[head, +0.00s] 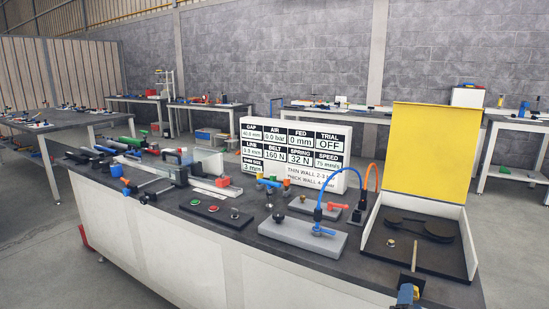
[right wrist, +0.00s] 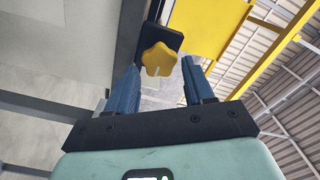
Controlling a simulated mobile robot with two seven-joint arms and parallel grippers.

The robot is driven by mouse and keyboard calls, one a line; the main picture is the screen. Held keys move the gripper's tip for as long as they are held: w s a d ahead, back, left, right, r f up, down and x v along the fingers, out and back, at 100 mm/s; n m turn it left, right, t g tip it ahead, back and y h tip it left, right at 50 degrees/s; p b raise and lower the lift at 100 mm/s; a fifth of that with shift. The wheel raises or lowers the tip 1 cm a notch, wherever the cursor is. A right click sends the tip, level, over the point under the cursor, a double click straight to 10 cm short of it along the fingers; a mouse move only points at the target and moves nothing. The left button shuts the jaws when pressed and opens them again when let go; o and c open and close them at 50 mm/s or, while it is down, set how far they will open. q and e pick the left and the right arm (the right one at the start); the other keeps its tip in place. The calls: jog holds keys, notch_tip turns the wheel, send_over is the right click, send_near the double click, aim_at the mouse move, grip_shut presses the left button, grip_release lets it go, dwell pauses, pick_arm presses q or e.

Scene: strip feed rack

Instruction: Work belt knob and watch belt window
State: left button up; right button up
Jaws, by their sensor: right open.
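The belt knob (right wrist: 158,60) is a yellow, lobed knob on a dark plate in the right wrist view. My right gripper (right wrist: 161,80) is open, with its two blue fingers on either side of the knob's near side; I cannot tell whether they touch it. In the head view my right gripper (head: 407,294) shows at the bottom, by the bench's front edge below the yellow-lidded unit. The belt window (head: 274,152) on the white display panel reads 160 N. My left gripper is not in view.
The open yellow lid (head: 432,147) stands up behind a dark tray (head: 399,256) holding a belt shape. A grey block (head: 302,238) with blue and orange hoses lies left of it. A button strip (head: 215,209) lies on the bench further left.

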jog(key=shift+v, duration=2.15)
jog(key=o, duration=0.3)
jog(key=shift+o, duration=0.2)
jog(key=v, duration=0.6)
